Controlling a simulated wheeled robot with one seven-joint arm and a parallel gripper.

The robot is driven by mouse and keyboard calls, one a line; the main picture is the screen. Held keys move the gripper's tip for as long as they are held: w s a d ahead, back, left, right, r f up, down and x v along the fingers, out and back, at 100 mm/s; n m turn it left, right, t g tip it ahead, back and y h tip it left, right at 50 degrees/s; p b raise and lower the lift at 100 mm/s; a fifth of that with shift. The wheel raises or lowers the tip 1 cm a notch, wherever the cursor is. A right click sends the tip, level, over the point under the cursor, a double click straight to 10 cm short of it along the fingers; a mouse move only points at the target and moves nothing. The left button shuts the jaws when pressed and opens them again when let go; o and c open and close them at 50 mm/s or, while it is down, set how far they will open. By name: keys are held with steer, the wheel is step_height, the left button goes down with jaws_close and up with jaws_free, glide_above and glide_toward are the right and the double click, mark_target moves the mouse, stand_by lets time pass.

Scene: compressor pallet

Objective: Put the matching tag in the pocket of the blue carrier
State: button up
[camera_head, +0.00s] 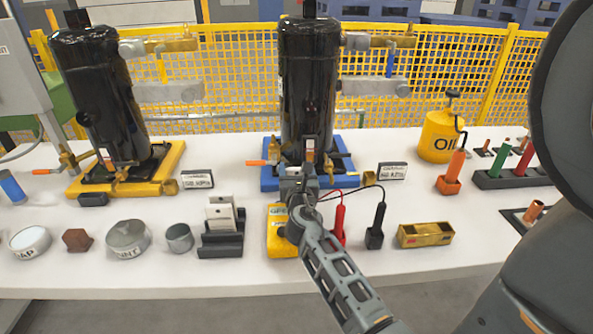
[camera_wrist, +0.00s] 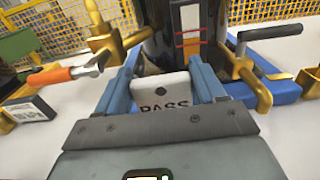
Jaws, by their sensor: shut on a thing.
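My gripper (camera_head: 297,178) is in front of the black compressor on the blue carrier (camera_head: 348,178). In the wrist view my gripper (camera_wrist: 164,76) is shut on a white tag (camera_wrist: 174,86) marked PASS, its lower part hidden by the gripper body. The tag is upright, facing the compressor base, and is hard to make out in the head view. The blue carrier also shows in the wrist view (camera_wrist: 282,92), around the tag. The pocket is hidden or cannot be told apart. Other white tags (camera_head: 220,212) stand in a dark rack (camera_head: 221,246) to the left.
A second compressor stands on a yellow carrier (camera_head: 165,164) at left. Brass valves and an orange handle (camera_wrist: 58,77) flank the tag. A yellow meter (camera_head: 280,240) with red (camera_head: 339,222) and black (camera_head: 376,228) probes lies below my gripper. An oil can (camera_head: 440,137) stands right.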

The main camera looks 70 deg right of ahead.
steer(key=shift+f, duration=0.2)
steer(key=o, duration=1.1)
steer(key=shift+c, duration=0.6)
steer(key=shift+c, duration=1.3)
steer(key=shift+r, duration=0.15)
steer(key=shift+r+p, duration=3.4)
steer(key=shift+p, duration=0.2)
steer(key=shift+a, duration=0.1)
